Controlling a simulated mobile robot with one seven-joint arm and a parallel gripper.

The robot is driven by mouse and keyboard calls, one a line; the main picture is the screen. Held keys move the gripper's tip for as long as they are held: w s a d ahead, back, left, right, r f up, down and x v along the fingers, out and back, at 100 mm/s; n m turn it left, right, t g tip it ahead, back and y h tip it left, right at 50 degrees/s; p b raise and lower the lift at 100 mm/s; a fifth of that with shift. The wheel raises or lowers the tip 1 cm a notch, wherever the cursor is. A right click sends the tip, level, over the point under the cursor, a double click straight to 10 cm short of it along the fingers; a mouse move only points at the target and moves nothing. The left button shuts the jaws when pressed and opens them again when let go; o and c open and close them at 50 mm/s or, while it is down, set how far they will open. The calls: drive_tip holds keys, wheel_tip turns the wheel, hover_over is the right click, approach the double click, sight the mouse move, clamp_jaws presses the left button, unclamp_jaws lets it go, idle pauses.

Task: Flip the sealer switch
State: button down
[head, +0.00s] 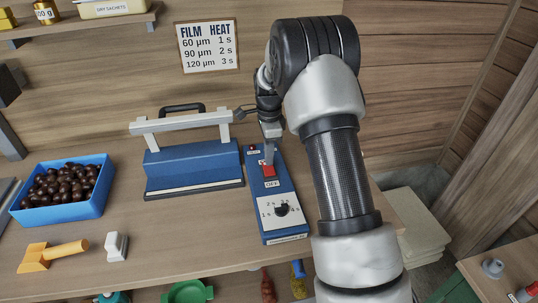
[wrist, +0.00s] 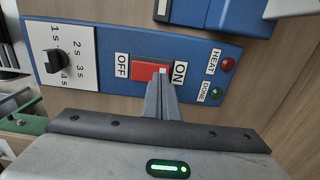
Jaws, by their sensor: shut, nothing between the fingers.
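The blue control box (head: 287,215) lies on the bench beside the blue bag sealer (head: 190,165). Its red rocker switch (wrist: 146,72) sits between an OFF label (wrist: 122,66) and an ON label (wrist: 180,73); it also shows in the head view (head: 269,170). My gripper (wrist: 161,75) is shut and empty, its fingertips at the ON end of the switch. They hide part of that end, and I cannot tell whether they press it.
The box also carries a black timer dial (wrist: 55,61), a red HEAT lamp (wrist: 228,65) and a green DONE lamp (wrist: 219,93). A blue crate (head: 92,206) of chestnuts stands at left. A yellow-orange tool (head: 52,255) and a small white block (head: 116,246) lie in front.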

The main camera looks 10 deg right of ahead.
drive_tip(key=shift+s+f, duration=0.1)
drive_tip(key=shift+f, duration=0.1)
drive_tip(key=shift+s+r, duration=0.25)
drive_tip(key=shift+s, duration=0.4)
drive_tip(key=shift+d+r+p, duration=0.1)
drive_tip(key=shift+r+p, duration=0.3)
drive_tip(key=shift+r, duration=0.15)
wheel_tip(320, 180, up, 13)
drive_tip(key=w+p, duration=0.1)
drive_tip(key=p, duration=0.1)
drive_tip(key=shift+w, duration=0.1)
